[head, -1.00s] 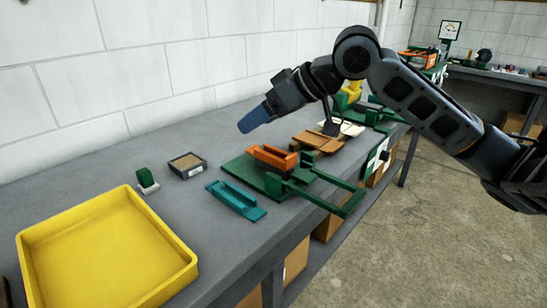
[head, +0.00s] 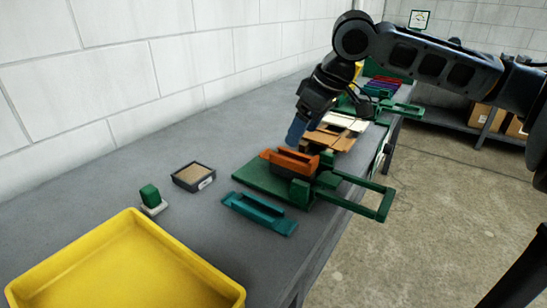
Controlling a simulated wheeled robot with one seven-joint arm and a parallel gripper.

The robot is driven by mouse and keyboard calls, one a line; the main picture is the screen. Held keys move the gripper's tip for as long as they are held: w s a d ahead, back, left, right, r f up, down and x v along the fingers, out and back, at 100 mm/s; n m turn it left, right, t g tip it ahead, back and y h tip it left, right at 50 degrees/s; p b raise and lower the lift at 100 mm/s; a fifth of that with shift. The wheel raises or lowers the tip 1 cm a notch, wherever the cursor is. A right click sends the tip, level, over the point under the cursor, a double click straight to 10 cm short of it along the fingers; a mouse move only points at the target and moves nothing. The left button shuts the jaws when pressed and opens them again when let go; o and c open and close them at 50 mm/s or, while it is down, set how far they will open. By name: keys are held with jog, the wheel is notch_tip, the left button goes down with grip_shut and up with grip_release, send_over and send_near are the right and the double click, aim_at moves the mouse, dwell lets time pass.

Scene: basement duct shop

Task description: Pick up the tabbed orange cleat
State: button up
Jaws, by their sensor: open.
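An orange cleat (head: 290,161) rests on the green fixture (head: 262,184) on the grey bench, in the middle of the head view. Whether it has a tab is too small to tell. My gripper (head: 296,132) points down just behind and above the orange cleat, with its blue fingers close to it in the picture. I cannot tell whether they touch. The gripper is open and holds nothing that I can see.
A teal channel piece (head: 260,213) lies in front of the fixture. A yellow tray (head: 215,278), a green block on a white base (head: 151,198) and a small dark box (head: 193,176) stand to the left. Brown and cream pieces (head: 330,138) lie behind. Green rails (head: 365,192) jut past the bench edge.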

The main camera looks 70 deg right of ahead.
aim_at(290, 151)
jog(key=shift+w+f, duration=0.45)
jog(key=shift+f, duration=0.05)
jog(key=x, duration=0.6)
jog(key=shift+w+d+f, duration=0.1)
jog(key=shift+d+f, duration=0.15)
jog(key=shift+f, duration=0.15)
jog(key=shift+f, duration=0.25)
jog(key=c, duration=1.3)
jog(key=shift+o, duration=0.2)
jog(key=shift+r, duration=0.25)
